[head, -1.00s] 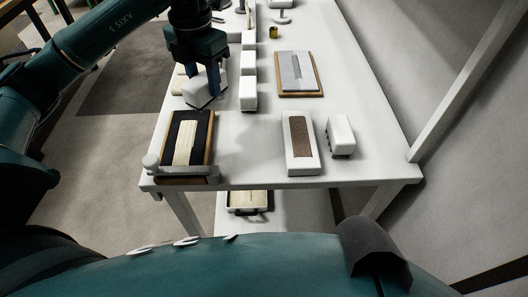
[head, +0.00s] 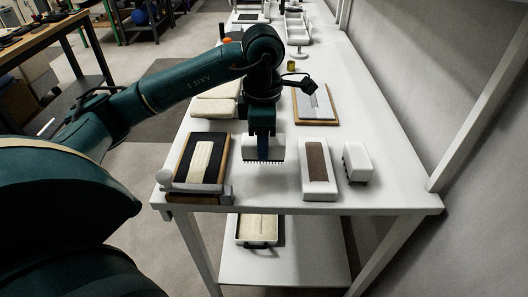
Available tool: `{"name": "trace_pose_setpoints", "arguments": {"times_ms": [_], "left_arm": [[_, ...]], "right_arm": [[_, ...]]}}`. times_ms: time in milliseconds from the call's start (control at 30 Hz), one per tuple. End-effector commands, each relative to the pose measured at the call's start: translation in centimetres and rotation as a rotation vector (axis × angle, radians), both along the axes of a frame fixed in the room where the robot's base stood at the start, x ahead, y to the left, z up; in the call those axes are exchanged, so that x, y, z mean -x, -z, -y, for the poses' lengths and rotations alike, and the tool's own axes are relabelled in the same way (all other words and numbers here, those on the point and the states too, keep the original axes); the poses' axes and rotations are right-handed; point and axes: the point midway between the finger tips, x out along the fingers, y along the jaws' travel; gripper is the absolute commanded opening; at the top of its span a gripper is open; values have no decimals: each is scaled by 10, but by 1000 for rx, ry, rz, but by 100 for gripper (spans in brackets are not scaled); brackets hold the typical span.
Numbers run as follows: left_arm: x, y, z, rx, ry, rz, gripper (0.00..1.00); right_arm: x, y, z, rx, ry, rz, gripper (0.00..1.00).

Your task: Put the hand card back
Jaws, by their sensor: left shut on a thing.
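My left gripper (head: 263,134) points down over the near half of the white table (head: 275,193). It is shut on a white block with a row of teeth along its lower edge, which I take for the hand card (head: 264,152). The card hangs between a black pad with a cream strip (head: 182,174) on its left and a white block with a brown strip (head: 317,188) on its right. I cannot tell how high above the table it is. My right gripper is not in view.
A smaller white block (head: 357,160) stands at the right. A grey plate on a wooden board (head: 328,121) and cream pads (head: 211,107) lie farther back. A tray with cream contents (head: 256,229) is on the lower shelf. Table room is free near the front middle.

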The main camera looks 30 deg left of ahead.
Motion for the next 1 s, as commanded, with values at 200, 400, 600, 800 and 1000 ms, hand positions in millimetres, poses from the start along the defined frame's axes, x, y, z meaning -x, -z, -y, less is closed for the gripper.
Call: {"name": "trace_pose_setpoints", "arguments": {"times_ms": [200, 400, 600, 800, 1000], "left_arm": [[1, 30, 0, -1, 1, -4, 15], [0, 34, 0, -1, 0, -1, 15], [0, 39, 0, -1, 0, -1, 15], [0, 37, 0, -1, 0, -2, 56], [0, 37, 0, -1, 0, -2, 62]], "right_arm": [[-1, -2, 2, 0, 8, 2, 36], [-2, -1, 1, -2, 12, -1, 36], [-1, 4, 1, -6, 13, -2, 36], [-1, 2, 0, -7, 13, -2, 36], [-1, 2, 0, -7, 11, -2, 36]]}}
